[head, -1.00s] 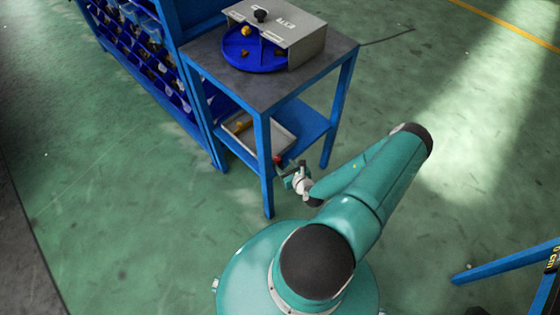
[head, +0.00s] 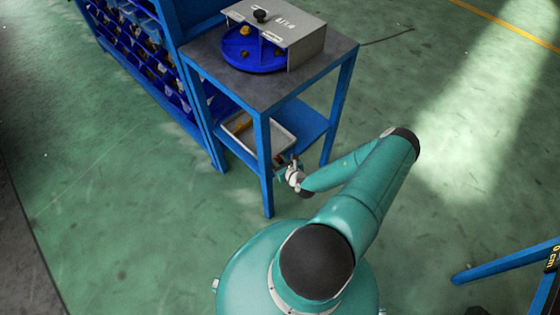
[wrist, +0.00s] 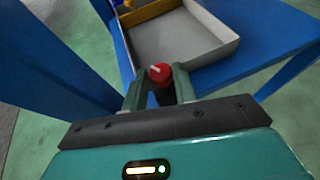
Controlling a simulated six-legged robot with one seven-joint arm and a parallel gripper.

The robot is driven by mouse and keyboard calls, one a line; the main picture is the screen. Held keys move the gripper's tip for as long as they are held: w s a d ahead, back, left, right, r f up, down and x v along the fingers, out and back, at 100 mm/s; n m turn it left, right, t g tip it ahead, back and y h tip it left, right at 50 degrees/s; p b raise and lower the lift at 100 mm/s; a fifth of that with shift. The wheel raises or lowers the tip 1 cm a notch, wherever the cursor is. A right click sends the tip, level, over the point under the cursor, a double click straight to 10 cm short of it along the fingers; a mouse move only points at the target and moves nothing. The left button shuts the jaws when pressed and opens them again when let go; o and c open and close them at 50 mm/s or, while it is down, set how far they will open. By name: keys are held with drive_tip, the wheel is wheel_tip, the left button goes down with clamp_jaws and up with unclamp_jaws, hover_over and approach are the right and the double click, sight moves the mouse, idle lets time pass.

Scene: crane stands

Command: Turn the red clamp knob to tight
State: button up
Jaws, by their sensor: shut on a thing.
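The red clamp knob (wrist: 159,73) shows in the wrist view, round with a pale line across its face. It sits at the front of the lower shelf of the blue stand, beside the tray. My gripper (wrist: 160,84) is shut on the knob, with one finger on each side of it. In the head view my gripper (head: 286,166) is beside the lower shelf, and the knob there is mostly hidden by my gripper and wrist.
A grey tray (wrist: 221,33) with a yellow thing (wrist: 147,10) in it stands on the blue lower shelf (wrist: 278,60). A blue stand leg (head: 265,165) is close at the left. The tabletop (head: 330,62) bears a blue turntable (head: 232,57) under a grey cover (head: 300,40). A blue bin rack (head: 140,70) stands left.

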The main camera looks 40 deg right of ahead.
drive_tip(key=shift+a+m+g+h, duration=0.15)
drive_tip(key=shift+m+g+h, duration=0.15)
drive_tip(key=shift+m+h, duration=0.45)
drive_tip(key=o, duration=1)
drive_tip(key=shift+d+n+y, duration=0.2)
drive_tip(key=shift+n+y, duration=0.25)
drive_tip(key=shift+n, duration=0.1)
drive_tip(key=shift+s+r+n+y, duration=0.1)
drive_tip(key=shift+s+n+y, duration=0.2)
drive_tip(key=shift+s+y, duration=0.1)
drive_tip(key=v, duration=1.3)
drive_tip(key=shift+s+a+f, duration=0.15)
drive_tip(key=shift+a+f, duration=0.05)
drive_tip(key=shift+f, duration=0.05)
drive_tip(key=shift+c, duration=0.2)
